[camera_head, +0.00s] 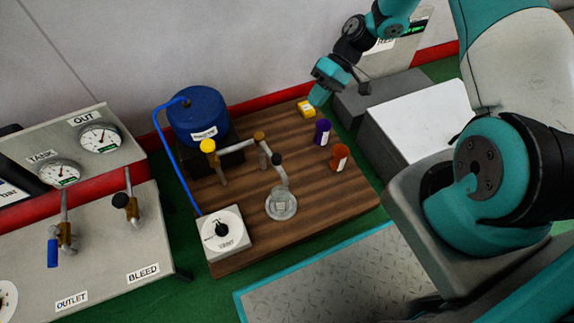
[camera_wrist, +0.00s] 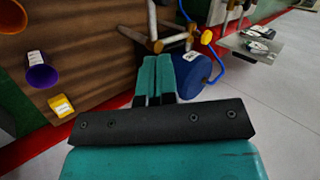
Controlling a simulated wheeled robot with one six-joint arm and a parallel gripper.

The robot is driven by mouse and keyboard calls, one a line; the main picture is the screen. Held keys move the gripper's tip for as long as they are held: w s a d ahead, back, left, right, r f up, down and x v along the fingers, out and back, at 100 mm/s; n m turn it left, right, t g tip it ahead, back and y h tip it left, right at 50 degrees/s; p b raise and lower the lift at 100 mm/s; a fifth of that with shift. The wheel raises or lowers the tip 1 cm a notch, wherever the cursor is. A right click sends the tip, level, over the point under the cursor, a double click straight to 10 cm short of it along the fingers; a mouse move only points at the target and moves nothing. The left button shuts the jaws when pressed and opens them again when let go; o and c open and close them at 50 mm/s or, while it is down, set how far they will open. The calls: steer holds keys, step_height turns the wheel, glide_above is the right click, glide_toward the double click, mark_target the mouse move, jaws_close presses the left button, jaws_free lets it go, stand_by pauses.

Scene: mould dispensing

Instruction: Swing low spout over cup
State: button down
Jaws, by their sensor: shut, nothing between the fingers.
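Grey and brass pipework (camera_wrist: 156,42) shows at the top of the wrist view, partly cut off. My gripper (camera_head: 318,97) is above the board's far right corner, apart from the spout and cup. Its fingers (camera_wrist: 156,68) are together and empty in the wrist view.
A blue tank (camera_head: 198,115) with a yellow knob (camera_head: 208,146) and hose stands at the back left. A white dial box (camera_head: 224,233) is at the front left. A purple cup (camera_head: 323,132), orange cup (camera_head: 339,157) and yellow box (camera_head: 306,108) line the right side.

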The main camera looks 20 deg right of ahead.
step_height(320, 180, down, 5)
steer(key=d+b, duration=0.1)
steer(key=a+r+b+x, duration=0.2)
steer(key=b+x, duration=0.4)
steer(key=x, duration=0.7)
steer(key=shift+s+b, duration=0.3)
steer(key=shift+s, duration=0.05)
